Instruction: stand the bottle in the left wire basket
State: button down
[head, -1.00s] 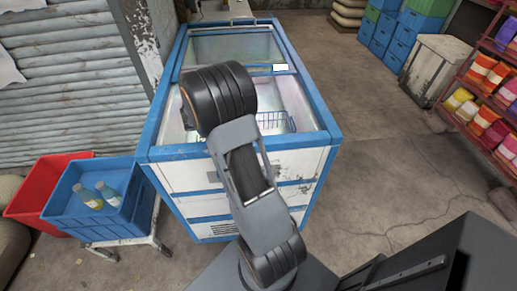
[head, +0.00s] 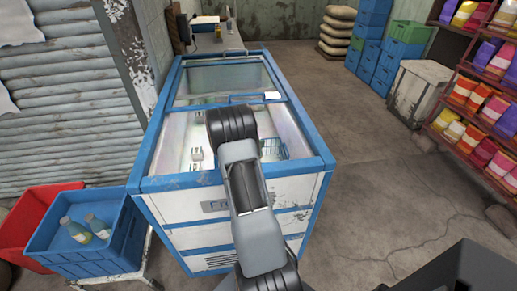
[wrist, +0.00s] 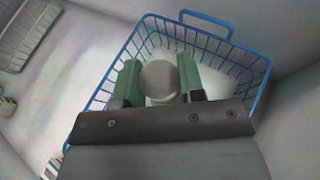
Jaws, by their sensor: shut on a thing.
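In the wrist view my gripper (wrist: 159,80) is shut on the bottle (wrist: 158,76), which shows from above as a round pale cap between the two green fingers. The bottle's lower body is mostly hidden. A blue wire basket (wrist: 232,62) surrounds the bottle and fingers in that view. I cannot tell whether the bottle touches the basket floor. In the head view one blue wire basket (head: 273,147) shows inside the freezer, right of my arm. My arm hides the gripper, the held bottle and part of the freezer inside there, so I cannot tell which basket is left.
The open chest freezer (head: 152,183) has a blue rim and pale walls. Small cartons (head: 196,153) stand inside, left of my arm. A blue crate (head: 92,262) with two bottles stands left of the freezer, beside a red crate (head: 22,222).

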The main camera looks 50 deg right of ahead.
jog(key=shift+d+f, duration=0.3)
jog(key=f, duration=0.2)
jog(key=shift+d+f, duration=0.3)
jog(key=shift+f, duration=0.6)
jog(key=shift+f, duration=0.2)
jog(key=c, duration=0.7)
grip_release()
